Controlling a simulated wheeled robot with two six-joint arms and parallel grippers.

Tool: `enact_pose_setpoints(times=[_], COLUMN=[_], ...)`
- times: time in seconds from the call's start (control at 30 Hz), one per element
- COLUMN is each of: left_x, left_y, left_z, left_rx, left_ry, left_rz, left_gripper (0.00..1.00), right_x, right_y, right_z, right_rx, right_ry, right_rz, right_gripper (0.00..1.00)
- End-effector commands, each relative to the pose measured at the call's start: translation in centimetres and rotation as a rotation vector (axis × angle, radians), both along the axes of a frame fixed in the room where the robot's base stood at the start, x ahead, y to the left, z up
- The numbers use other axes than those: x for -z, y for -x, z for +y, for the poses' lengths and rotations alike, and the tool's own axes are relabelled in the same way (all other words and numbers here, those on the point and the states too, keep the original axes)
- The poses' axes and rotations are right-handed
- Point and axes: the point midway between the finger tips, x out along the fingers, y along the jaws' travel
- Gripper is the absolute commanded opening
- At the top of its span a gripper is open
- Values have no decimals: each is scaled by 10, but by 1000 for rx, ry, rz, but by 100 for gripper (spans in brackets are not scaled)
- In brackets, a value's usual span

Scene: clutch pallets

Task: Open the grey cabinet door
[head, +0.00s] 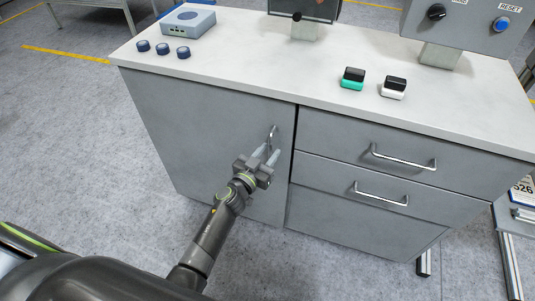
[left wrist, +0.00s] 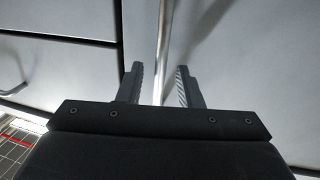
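The grey cabinet door (head: 195,125) is the left front panel of the cabinet and looks shut, flush with the front. Its upright metal bar handle (head: 272,132) is near the door's right edge. My left gripper (head: 265,155) is at the handle's lower part, with fingers pointing to the door. In the left wrist view, the two fingers (left wrist: 160,85) are apart, and the bright handle bar (left wrist: 162,35) runs between them with gaps on both sides. The door surface (left wrist: 255,60) fills the right of that view. My right gripper is not in view.
Two drawers (head: 390,145) with bar handles are right of the door. The white top (head: 280,65) carries a blue-grey box (head: 188,22), several dark blue round caps (head: 163,48), two small blocks (head: 352,78) and a control box (head: 465,22). The floor before the door is clear.

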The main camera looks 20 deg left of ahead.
Motion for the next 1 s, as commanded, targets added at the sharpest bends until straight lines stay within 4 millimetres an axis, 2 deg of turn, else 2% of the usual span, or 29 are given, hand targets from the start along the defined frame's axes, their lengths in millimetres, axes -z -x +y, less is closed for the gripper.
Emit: enact_pose_setpoints(times=[0.17,0.4,0.43,0.77,0.87,1.0], left_x=[0,0,0,-1,-1,-2], left_y=[0,0,0,2,8,28], left_z=[0,0,0,0,1,6], left_rx=[0,0,0,3,13,48], left_ry=[0,1,1,0,0,-1], left_rz=[0,0,0,0,0,4], left_gripper=[33,1,0,0,0,0], right_x=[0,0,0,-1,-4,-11], right_y=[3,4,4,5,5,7], right_z=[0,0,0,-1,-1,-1], right_rx=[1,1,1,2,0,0], right_ry=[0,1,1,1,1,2], right_rz=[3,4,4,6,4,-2], right_gripper=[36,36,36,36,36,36])
